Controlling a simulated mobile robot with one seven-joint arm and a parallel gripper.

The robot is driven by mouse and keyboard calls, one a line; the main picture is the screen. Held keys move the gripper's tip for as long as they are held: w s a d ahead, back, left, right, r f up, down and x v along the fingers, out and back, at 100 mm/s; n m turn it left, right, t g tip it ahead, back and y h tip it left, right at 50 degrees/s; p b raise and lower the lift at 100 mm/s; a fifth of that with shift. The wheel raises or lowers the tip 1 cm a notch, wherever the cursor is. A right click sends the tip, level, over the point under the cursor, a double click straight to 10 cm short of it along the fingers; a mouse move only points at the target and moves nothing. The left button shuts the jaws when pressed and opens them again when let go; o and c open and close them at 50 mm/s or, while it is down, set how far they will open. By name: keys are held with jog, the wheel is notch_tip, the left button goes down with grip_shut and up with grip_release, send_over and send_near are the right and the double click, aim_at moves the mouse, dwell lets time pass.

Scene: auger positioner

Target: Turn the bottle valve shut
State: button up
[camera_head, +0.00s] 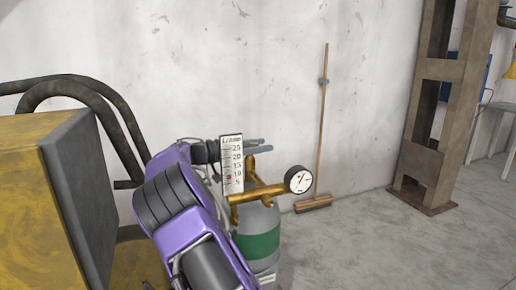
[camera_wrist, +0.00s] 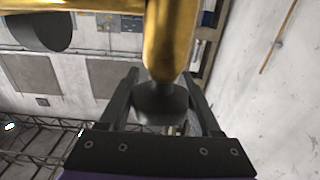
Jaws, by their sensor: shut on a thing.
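The gas bottle (camera_head: 262,222), grey with a green band, stands upright in the head view. Brass fittings (camera_head: 262,192) on its top carry a round white gauge (camera_head: 299,179) and an upright flow scale (camera_head: 231,165). My gripper (camera_head: 262,146) reaches in from the left at the top of the brass, partly behind the scale. In the wrist view, my gripper (camera_wrist: 161,92) has its two fingers on either side of a dark grey valve knob (camera_wrist: 160,104) at the end of the brass body (camera_wrist: 172,40), shut on it. The knob is hidden in the head view.
A yellow block with a grey face (camera_head: 75,200) and dark hoses (camera_head: 110,125) stand at the left. A broom (camera_head: 323,130) leans on the wall behind. A brown steel column (camera_head: 430,110) stands at the right. The floor right of the bottle is clear.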

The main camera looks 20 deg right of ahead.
jog(key=m+g+p, duration=0.2)
jog(key=g, duration=0.1)
jog(key=m+g+p, duration=0.1)
jog(key=p, duration=0.1)
jog(key=shift+s+r+g+y, duration=0.15)
jog(key=shift+s+g+y, duration=0.15)
jog(key=shift+s, duration=0.05)
jog(key=shift+s+a+m+g+y+p, duration=0.15)
jog(key=shift+m+g+p, duration=0.25)
jog(key=shift+p, duration=0.3)
jog(key=shift+s+m+g+y+p, duration=0.1)
jog(key=shift+m+g+y+p, duration=0.1)
jog(key=shift+g+p, duration=0.4)
jog(key=o, duration=1.4)
jog(key=shift+c, duration=0.2)
jog(key=shift+w+f+n+t+b, duration=0.1)
jog(key=shift+f+n+t+b, duration=0.35)
jog(key=shift+b, duration=0.55)
